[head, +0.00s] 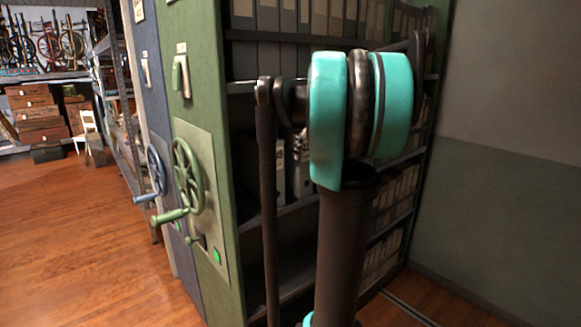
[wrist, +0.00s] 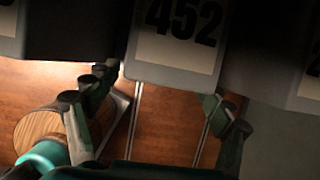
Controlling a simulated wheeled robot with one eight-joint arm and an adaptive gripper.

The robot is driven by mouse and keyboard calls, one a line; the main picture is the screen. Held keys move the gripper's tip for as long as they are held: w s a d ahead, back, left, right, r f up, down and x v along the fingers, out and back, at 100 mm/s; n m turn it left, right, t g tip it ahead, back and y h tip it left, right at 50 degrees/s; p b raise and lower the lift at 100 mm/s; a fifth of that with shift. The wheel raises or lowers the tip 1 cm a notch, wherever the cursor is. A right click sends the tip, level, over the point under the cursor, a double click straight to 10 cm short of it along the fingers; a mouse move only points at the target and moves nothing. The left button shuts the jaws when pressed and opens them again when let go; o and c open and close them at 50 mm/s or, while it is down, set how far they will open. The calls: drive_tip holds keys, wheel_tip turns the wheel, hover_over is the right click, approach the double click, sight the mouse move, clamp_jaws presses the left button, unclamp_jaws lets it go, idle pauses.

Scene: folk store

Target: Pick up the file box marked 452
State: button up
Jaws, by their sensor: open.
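The file box marked 452 (wrist: 180,68) is in the upper middle of the wrist view, with black numerals on a pale label. Its top is cut off by the frame. My gripper (wrist: 155,105) is open, with one finger left of the box's lower part and the other right of it. I cannot tell whether either finger touches the box. In the head view my arm stands in front of the shelves and hides the gripper, and I cannot make out the 452 label there.
Dark neighbouring boxes flank it, with part of a pale label at left (wrist: 8,22) and right (wrist: 312,72). The green shelving unit (head: 212,100) has a handwheel (head: 187,175) on its end panel. A grey wall (head: 510,140) stands at right. Wooden floor (head: 75,235) is clear at left.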

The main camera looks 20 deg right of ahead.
sight(304, 159)
drive_tip(key=x, duration=0.4)
drive_tip(key=shift+w+f, duration=0.3)
drive_tip(key=shift+c, duration=0.6)
clamp_jaws()
drive_tip(key=shift+r, duration=0.1)
